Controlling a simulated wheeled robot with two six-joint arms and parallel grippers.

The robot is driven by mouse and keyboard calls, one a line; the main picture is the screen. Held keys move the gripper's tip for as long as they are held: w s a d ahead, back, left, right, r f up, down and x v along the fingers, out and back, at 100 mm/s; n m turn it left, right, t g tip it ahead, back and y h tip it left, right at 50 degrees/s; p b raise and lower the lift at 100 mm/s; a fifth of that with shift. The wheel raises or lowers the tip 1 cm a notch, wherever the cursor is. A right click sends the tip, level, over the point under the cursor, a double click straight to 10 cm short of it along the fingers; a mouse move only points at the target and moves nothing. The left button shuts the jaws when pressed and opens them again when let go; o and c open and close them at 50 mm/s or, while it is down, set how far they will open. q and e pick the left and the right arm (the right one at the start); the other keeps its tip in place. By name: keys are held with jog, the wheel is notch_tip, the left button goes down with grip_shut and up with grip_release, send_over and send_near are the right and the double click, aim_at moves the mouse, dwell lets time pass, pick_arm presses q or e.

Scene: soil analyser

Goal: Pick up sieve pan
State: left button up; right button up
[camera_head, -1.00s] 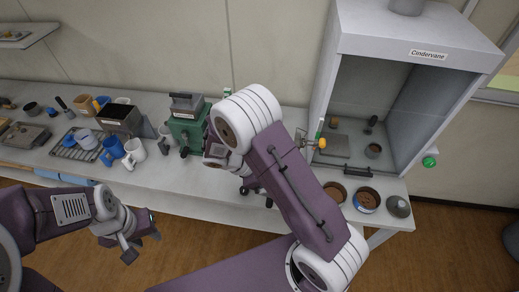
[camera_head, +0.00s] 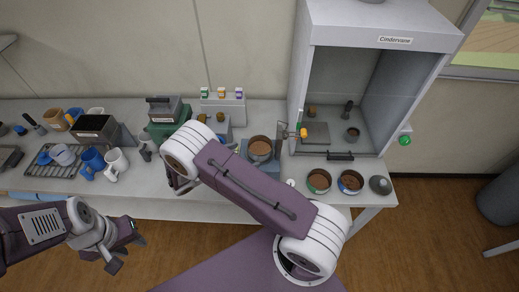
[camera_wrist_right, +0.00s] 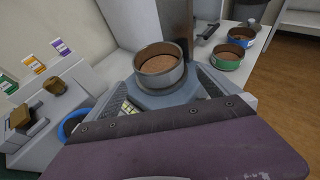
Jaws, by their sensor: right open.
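A round grey pan (camera_head: 260,149) filled with brown soil sits on a blue-grey stand at the bench's middle. In the right wrist view the same pan (camera_wrist_right: 160,67) stands upright ahead. My right gripper (camera_wrist_right: 163,84) is open, its two fingers spread either side of the pan in that picture; contact cannot be told. In the head view my right arm hides most of that gripper. Two similar soil-filled pans, one green-marked (camera_head: 318,181) and one blue-marked (camera_head: 351,182), stand farther right. Which one is the sieve pan is not marked. My left gripper (camera_head: 127,248) looks open and empty, in front of the bench.
A fume cabinet (camera_head: 375,40) stands right of the pan. A grey dome (camera_head: 380,185) sits at the right end.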

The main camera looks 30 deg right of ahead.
aim_at(256, 153)
jog(key=shift+p+x, duration=0.3)
jog(key=shift+x, duration=0.9)
jog(key=shift+d, duration=0.15)
jog(key=shift+w+d+p, duration=0.1)
jog(key=shift+d+p, duration=0.2)
jog(key=shift+p, duration=0.1)
jog(key=p+x, duration=0.2)
jog(key=x, duration=0.2)
jog(key=shift+w+d+f, duration=0.15)
jog(key=shift+d+f, duration=0.05)
jog(key=shift+a, duration=0.15)
jog(key=c, duration=1)
pick_arm(q)
notch_tip(256, 153, up, 4)
jog(key=shift+d+r, duration=0.1)
jog(key=shift+d, duration=0.05)
pick_arm(e)
jog(key=c, duration=0.6)
jog(key=shift+r, duration=0.1)
